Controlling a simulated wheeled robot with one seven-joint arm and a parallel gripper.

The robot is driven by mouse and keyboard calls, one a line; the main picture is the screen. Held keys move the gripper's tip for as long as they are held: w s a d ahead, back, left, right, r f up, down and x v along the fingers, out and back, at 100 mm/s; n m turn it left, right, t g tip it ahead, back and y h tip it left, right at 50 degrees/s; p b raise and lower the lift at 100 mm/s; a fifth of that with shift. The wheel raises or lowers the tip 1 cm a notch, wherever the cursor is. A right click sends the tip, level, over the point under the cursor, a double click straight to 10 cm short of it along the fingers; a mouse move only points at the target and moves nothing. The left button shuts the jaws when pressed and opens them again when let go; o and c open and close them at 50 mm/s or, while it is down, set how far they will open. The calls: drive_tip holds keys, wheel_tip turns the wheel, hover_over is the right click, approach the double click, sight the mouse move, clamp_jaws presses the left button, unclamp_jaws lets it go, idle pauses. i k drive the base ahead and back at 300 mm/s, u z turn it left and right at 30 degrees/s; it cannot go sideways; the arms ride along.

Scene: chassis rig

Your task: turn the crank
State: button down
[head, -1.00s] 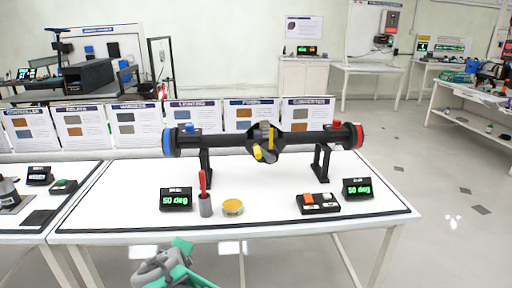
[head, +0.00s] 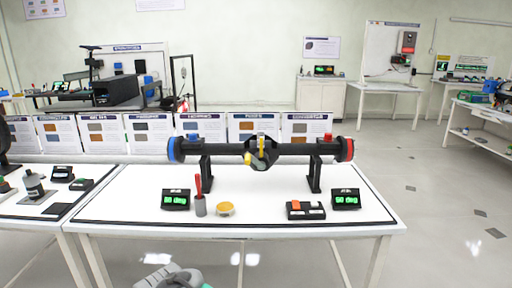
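The chassis rig is a black axle (head: 215,150) lying level on two black stands on the white table (head: 130,205). It has a blue end disc at the left and a red end disc at the right. The crank seems to be the yellow-handled part (head: 256,159) at the black central hub; its exact shape is too small to tell. Part of my grey arm shows at the bottom edge. My gripper's fingers are not visible, and nothing of mine touches the rig.
Two displays, left (head: 176,199) and right (head: 346,199), read about 50 or 60 deg. A grey cup (head: 200,207) with a red tool, a yellow tin (head: 225,209) and a switch box (head: 305,210) stand in front of the rig. Panels (head: 204,126) line the back.

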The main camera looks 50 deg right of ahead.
sight(261, 165)
drive_tip(key=z, duration=0.25)
drive_tip(key=i, duration=1.2)
drive_tip(key=u, duration=0.2)
